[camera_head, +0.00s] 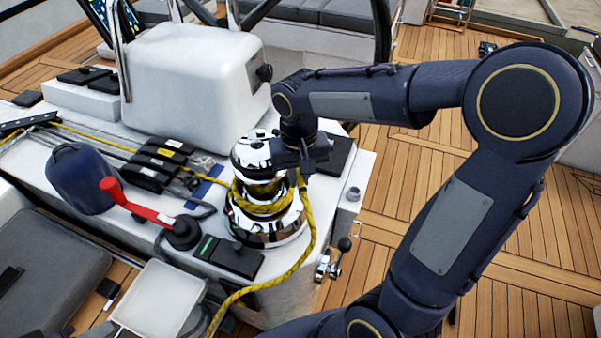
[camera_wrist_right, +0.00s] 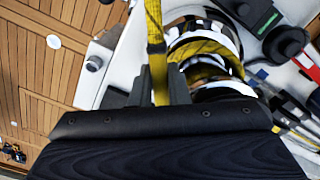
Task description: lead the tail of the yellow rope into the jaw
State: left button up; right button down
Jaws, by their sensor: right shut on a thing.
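The chrome winch (camera_head: 268,232) stands on the white cockpit top, with the yellow rope (camera_head: 262,208) wrapped around its drum. My right gripper (camera_head: 303,163) is beside the winch's upper right side, shut on the rope. From there the rope's tail (camera_head: 311,236) hangs down and runs to the lower left. In the right wrist view the rope (camera_wrist_right: 155,40) passes between the two fingers (camera_wrist_right: 157,88), and the winch (camera_wrist_right: 207,50) is just right of them. The jaw at the winch top is partly hidden by my gripper; I cannot tell any rope in it. My left gripper is out of view.
A winch handle with a red grip (camera_head: 135,204) lies left of the winch. Black rope clutches (camera_head: 158,165), a blue container (camera_head: 82,178) and a white housing (camera_head: 190,80) stand nearby. A small metal lever (camera_head: 335,262) is on the right side wall. Teak deck (camera_head: 420,180) lies beyond.

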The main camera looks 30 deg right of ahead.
jog(key=shift+s+a+m, duration=0.2)
jog(key=shift+a+m, duration=0.35)
jog(key=shift+m, duration=0.05)
jog(key=shift+s+a+m, duration=0.2)
jog(key=shift+a+m, duration=0.35)
jog(key=shift+m, duration=0.05)
jog(key=shift+s+a+m+b, duration=0.2)
jog(key=shift+a+m+b, duration=0.15)
jog(key=shift+a+m, duration=0.95)
jog(key=shift+w+a+m, duration=0.15)
jog(key=shift+a+m, duration=1)
jog(key=shift+m, duration=0.05)
jog(key=c, duration=0.8)
grip_release()
jog(key=shift+c, duration=0.2)
jog(key=shift+r, duration=0.1)
